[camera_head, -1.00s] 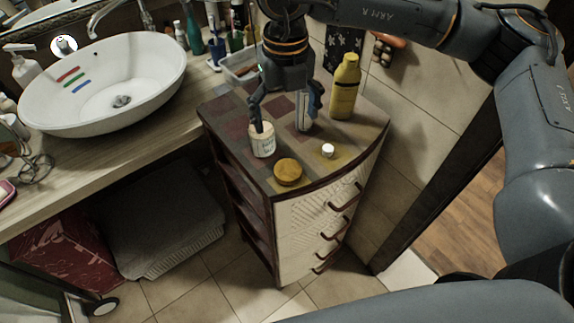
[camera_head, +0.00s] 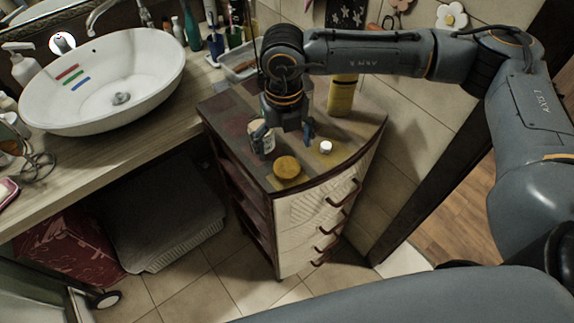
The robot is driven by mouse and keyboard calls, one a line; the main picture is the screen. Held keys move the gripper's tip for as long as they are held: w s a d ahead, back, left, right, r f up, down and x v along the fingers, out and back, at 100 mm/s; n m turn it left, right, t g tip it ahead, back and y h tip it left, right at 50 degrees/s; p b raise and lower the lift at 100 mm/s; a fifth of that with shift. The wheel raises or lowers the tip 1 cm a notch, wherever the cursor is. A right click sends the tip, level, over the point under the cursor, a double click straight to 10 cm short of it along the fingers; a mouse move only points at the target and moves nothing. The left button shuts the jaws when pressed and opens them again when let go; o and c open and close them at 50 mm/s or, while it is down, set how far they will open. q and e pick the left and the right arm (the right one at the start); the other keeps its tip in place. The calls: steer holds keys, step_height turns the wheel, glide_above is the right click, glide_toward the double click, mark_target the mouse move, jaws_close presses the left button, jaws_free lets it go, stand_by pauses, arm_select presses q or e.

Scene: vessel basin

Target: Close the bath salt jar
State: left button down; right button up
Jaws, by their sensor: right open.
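The small pale jar with a printed label (camera_head: 269,144) stands upright on the cabinet top, partly hidden behind a finger of my right gripper. A round wooden-looking lid (camera_head: 287,169) lies flat on the cabinet top in front of the jar, apart from it. My right gripper (camera_head: 285,137) points down over the cabinet top, behind the lid. It is open, with one finger at the jar and the other to the right of it. Nothing shows between its fingers. I cannot tell whether the left finger touches the jar. My left gripper is out of view.
A small white cap (camera_head: 325,147) lies right of the lid. A white basin (camera_head: 150,72) sits on the wooden counter (camera_head: 120,150) to the left. The cabinet top's front edge is near the lid.

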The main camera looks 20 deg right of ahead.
mark_target(286, 164)
steer(key=shift+s+f+p, duration=0.1)
steer(key=shift+f+p, duration=0.15)
steer(key=shift+p, duration=0.1)
step_height(286, 164, down, 4)
steer(key=shift+s+d+r+p, duration=0.15)
steer(key=shift+p, duration=0.75)
steer(key=shift+f, duration=0.45)
steer(key=c, duration=0.8)
